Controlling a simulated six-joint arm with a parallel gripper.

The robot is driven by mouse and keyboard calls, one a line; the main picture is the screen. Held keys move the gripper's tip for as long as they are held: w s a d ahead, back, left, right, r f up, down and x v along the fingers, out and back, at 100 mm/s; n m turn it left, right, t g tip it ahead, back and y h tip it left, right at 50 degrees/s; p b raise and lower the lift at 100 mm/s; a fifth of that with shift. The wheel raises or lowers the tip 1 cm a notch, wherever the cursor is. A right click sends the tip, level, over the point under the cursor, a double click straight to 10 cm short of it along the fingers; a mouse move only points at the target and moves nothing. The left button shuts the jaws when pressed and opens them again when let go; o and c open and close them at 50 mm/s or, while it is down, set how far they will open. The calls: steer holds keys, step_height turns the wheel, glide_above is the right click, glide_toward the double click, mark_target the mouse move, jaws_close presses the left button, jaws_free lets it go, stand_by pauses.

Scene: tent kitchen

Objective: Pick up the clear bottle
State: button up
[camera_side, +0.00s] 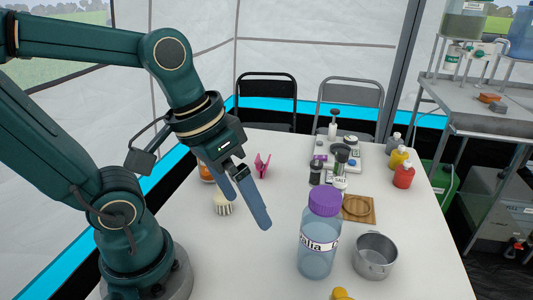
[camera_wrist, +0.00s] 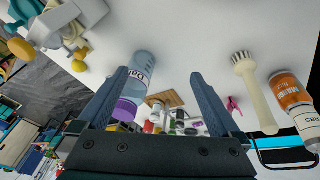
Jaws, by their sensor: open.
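The clear bottle (camera_side: 316,258) is bluish, with a purple cap and a white label band. It stands upright near the front middle of the white table. In the wrist view the bottle (camera_wrist: 143,66) lies along the left finger, which partly covers it. My gripper (camera_side: 250,212) is open and empty, above the table to the left of the bottle and apart from it. In the wrist view both fingers of my gripper (camera_wrist: 160,75) are spread, with nothing held between them.
A metal pot (camera_side: 376,258) stands close right of the bottle, and a wooden board (camera_side: 358,209) lies behind it. A brush (camera_side: 222,205) is under my gripper. A pink item (camera_side: 262,165), a tray of small containers and squeeze bottles (camera_side: 403,176) are farther back.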

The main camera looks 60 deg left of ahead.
steer(key=d+n+g, duration=0.1)
steer(key=g, duration=0.1)
steer(key=n+g+h, duration=0.5)
steer(key=n+h, duration=0.5)
steer(key=h, duration=0.1)
glide_above(330, 244)
steer(key=s+a, duration=0.1)
steer(key=shift+s+a+f, duration=0.1)
steer(key=shift+a+f, duration=0.05)
steer(key=shift+f, duration=0.1)
steer(key=shift+w+a+f+n+h, duration=0.4)
steer(key=shift+w+n+h, duration=0.1)
steer(key=shift+w+h, duration=0.15)
steer(key=a+f+n, duration=0.1)
steer(key=f+n+t, duration=0.1)
steer(key=f, duration=0.1)
steer(key=a+f+n, duration=0.1)
steer(key=f, duration=0.1)
steer(key=shift+w+a+t, duration=0.35)
steer(key=shift+t, duration=0.05)
steer(key=shift+f, duration=0.35)
steer(key=shift+x, duration=2.45)
steer(key=shift+c, duration=0.3)
